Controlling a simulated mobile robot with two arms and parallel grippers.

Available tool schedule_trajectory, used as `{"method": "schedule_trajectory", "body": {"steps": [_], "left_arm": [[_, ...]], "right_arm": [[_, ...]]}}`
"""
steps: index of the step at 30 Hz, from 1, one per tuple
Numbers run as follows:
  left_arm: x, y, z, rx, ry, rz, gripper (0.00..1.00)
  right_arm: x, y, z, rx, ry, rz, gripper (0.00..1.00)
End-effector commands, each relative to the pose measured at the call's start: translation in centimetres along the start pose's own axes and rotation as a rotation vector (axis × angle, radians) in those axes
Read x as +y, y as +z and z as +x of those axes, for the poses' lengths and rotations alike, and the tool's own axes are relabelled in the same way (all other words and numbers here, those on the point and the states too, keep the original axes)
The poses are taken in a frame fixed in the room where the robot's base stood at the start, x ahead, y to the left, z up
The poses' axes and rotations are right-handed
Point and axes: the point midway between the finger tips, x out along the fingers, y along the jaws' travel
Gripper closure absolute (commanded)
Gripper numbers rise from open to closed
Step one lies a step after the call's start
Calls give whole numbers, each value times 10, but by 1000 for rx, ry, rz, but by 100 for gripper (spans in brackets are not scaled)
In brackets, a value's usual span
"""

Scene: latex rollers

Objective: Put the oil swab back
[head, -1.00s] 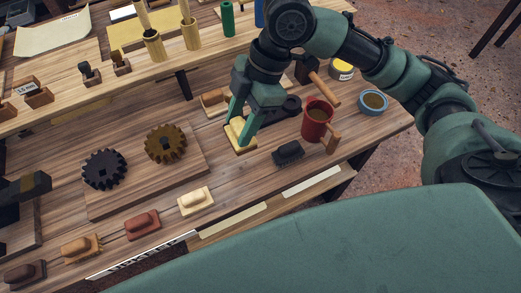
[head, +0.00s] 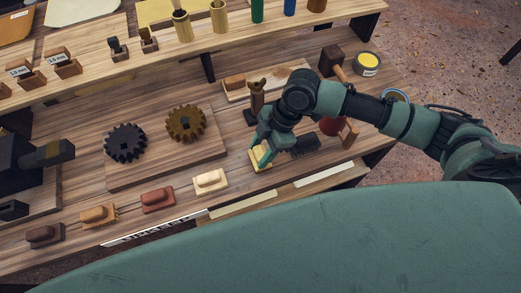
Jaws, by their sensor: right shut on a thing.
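My right gripper (head: 262,160) is shut on a pale yellow block (head: 258,153), which looks like the oil swab. Its green fingers cover part of the block. The block is near the front of the bench, to the right of the cream block (head: 210,181) and roughly in line with the row of handled blocks. I cannot tell whether it touches the bench top. My left gripper is not in view.
The row also has red-brown (head: 158,199), orange-brown (head: 98,216) and dark (head: 45,236) blocks. Two gears (head: 186,123) lie on a board to the left.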

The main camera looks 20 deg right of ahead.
Motion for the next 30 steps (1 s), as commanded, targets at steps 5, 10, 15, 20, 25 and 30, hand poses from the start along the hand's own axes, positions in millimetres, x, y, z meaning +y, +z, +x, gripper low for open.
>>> {"method": "schedule_trajectory", "body": {"steps": [5, 10, 15, 20, 25, 30], "left_arm": [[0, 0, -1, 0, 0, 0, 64], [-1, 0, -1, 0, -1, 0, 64], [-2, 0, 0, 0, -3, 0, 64], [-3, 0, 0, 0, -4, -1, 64], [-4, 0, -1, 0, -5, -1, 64], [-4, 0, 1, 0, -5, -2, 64]], "right_arm": [[0, 3, 8, 1, 0, -2, 87], [0, 3, 8, 0, 0, -2, 87], [0, 4, 11, 0, 0, -1, 35], [0, 4, 10, 0, 0, -1, 33], [0, 4, 10, 0, 0, -1, 33], [2, 4, -6, -1, 4, -1, 33]]}}
